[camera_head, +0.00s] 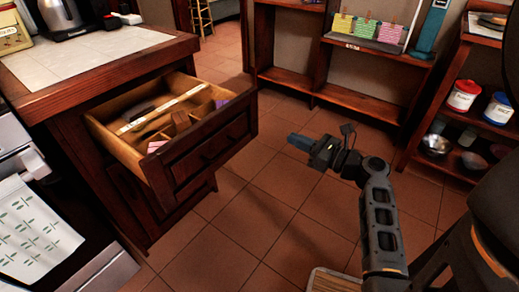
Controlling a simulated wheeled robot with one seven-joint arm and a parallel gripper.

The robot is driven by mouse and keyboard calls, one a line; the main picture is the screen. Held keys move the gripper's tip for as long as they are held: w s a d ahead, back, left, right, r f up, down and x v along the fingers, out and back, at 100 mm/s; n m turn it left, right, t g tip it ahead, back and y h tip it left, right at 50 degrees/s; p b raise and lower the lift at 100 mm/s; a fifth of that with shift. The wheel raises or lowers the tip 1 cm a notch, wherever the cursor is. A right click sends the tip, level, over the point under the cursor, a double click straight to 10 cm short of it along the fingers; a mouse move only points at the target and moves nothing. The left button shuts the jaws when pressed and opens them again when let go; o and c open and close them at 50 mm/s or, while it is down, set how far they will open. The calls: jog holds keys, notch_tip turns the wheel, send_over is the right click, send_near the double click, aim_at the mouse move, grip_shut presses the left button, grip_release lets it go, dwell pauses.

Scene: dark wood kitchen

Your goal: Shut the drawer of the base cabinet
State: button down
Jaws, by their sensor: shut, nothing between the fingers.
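The drawer (212,148) of the dark wood base cabinet (85,177) stands pulled out, just below the counter top. Its dark panelled front faces right, toward the open floor. Inside are wooden dividers and several small items, some pink and purple. My gripper (291,138) is to the right of the drawer front, over the floor and apart from it. Its blue fingers point left toward the drawer and are shut with nothing between them. The drawer's handle is too dark to make out clearly.
The tiled counter (80,50) holds a kettle (62,15). An oven with a patterned towel (35,226) stands at the lower left. Shelves (360,60) line the back, and a rack with jars (464,95) and bowls is at right. Tiled floor between is clear.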

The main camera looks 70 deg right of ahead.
aim_at(248, 119)
jog(key=b+x, duration=0.1)
jog(key=x, duration=1.3)
jog(key=shift+a+b, duration=0.1)
jog(key=shift+b, duration=0.2)
jog(key=shift+w, duration=0.55)
jog(key=b+x, duration=0.2)
jog(key=x, duration=0.7)
jog(key=b+x, duration=0.2)
jog(key=x, duration=0.8)
jog(key=b+x, duration=0.1)
jog(key=x, duration=0.8)
jog(key=shift+w+f+b, duration=0.15)
jog(key=shift+f+b, duration=0.2)
jog(key=shift+b, duration=0.05)
jog(key=shift+w+d+r, duration=0.15)
jog(key=shift+w+d, duration=0.1)
jog(key=shift+w, duration=0.2)
jog(key=shift+w+r, duration=0.15)
jog(key=shift+r, duration=0.1)
